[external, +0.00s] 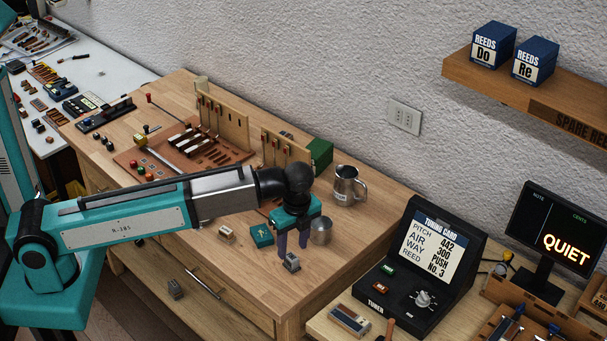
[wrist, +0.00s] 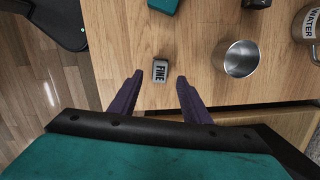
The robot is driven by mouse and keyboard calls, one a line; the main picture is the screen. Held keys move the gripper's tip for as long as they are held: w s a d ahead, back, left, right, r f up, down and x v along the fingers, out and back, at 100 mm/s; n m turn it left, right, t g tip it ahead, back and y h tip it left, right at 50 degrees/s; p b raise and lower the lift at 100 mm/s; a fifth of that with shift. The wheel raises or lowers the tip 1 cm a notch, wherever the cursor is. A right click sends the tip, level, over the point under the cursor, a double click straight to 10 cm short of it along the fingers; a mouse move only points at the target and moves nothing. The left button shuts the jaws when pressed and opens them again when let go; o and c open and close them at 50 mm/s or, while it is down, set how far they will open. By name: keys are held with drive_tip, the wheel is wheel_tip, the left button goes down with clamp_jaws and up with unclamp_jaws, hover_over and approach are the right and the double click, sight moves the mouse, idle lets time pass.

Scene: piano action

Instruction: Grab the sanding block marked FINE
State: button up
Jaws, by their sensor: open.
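The grey sanding block marked FINE (wrist: 160,71) lies on the wooden bench top near its front edge, with its label readable in the wrist view. In the external view the block (external: 291,263) sits right below my fingers. My gripper (wrist: 158,88) is open, with its two purple fingers apart and nothing between them. In the wrist view the block lies just beyond the fingertips, roughly centred between them. In the external view my gripper (external: 291,248) points down over the block; whether it touches cannot be told.
A metal cup (wrist: 240,59) stands close to the right of the block. A mug marked WATER (wrist: 309,25) is farther right. A teal box (external: 261,236) and a small block (external: 226,232) lie left of my gripper. The tuner (external: 418,262) stands to the right.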

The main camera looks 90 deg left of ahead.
sight(292, 257)
drive_tip(key=shift+s+a+f+p, duration=0.1)
drive_tip(key=shift+f+p, duration=0.5)
drive_tip(key=shift+f, duration=0.7)
drive_tip(key=shift+s+a+f+p, duration=0.1)
drive_tip(key=shift+f+p, duration=0.5)
drive_tip(key=shift+f, duration=0.65)
clamp_jaws()
drive_tip(key=shift+r, duration=0.15)
